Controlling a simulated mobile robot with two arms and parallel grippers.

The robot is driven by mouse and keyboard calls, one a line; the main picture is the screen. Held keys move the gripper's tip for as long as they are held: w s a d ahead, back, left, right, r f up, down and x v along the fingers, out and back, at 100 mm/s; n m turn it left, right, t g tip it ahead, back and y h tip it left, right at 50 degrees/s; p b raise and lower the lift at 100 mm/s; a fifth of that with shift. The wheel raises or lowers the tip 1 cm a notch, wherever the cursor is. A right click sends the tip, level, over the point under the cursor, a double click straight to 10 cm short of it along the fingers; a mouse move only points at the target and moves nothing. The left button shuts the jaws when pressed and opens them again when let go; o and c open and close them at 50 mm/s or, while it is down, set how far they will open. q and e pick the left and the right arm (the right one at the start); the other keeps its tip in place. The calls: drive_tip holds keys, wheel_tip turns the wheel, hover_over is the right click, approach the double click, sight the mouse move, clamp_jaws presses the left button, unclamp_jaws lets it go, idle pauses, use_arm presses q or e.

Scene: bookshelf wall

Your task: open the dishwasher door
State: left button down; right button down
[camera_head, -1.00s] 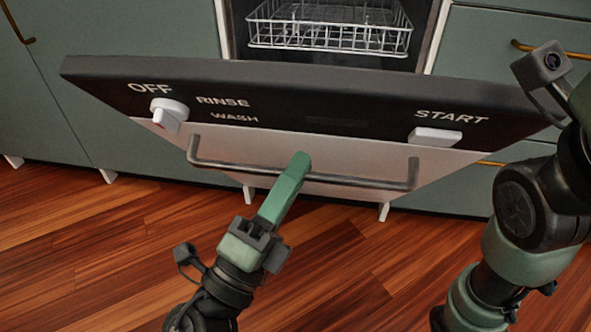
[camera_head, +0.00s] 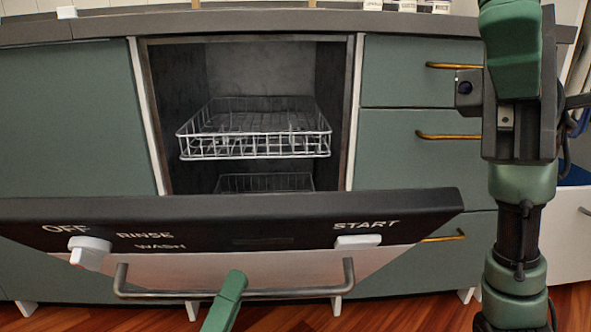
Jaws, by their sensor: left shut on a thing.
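The dishwasher door (camera_head: 285,207) is tipped outward and down, partly open, with its dark control panel facing up. Its grey bar handle (camera_head: 310,291) runs across the light front panel. My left gripper (camera_head: 233,285) is shut on the handle near its middle; the rest of that arm is below the picture. The opened dishwasher cavity (camera_head: 270,65) shows behind the door. My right gripper (camera_head: 508,40) is raised at the upper right, pointing up, away from the door; its finger gap is not visible.
An upper wire rack (camera_head: 255,130) and a lower rack (camera_head: 265,182) sit inside. Green drawers with brass handles (camera_head: 448,136) stand to the right, a green cabinet (camera_head: 65,120) to the left. A countertop (camera_head: 250,22) runs above. Wood floor (camera_head: 130,320) shows at the bottom.

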drive_tip(key=w+f+n+t+h, duration=0.1)
drive_tip(key=w+f+n+t, duration=0.1)
drive_tip(key=w+f+t, duration=0.35)
drive_tip(key=w+f+n+t, duration=0.25)
drive_tip(key=w+t, duration=0.35)
drive_tip(key=w, duration=0.3)
drive_tip(key=shift+m, duration=0.35)
drive_tip(key=s+a+f, duration=0.1)
drive_tip(key=a, duration=0.2)
drive_tip(key=s+a+f, duration=0.1)
drive_tip(key=a, duration=0.2)
drive_tip(key=s+a+f, duration=0.1)
drive_tip(key=a, duration=0.3)
drive_tip(key=shift+s+a+f, duration=0.1)
drive_tip(key=shift+s+f, duration=0.25)
drive_tip(key=shift+f, duration=0.05)
drive_tip(key=shift+s+f, duration=0.35)
drive_tip(key=shift+s, duration=0.15)
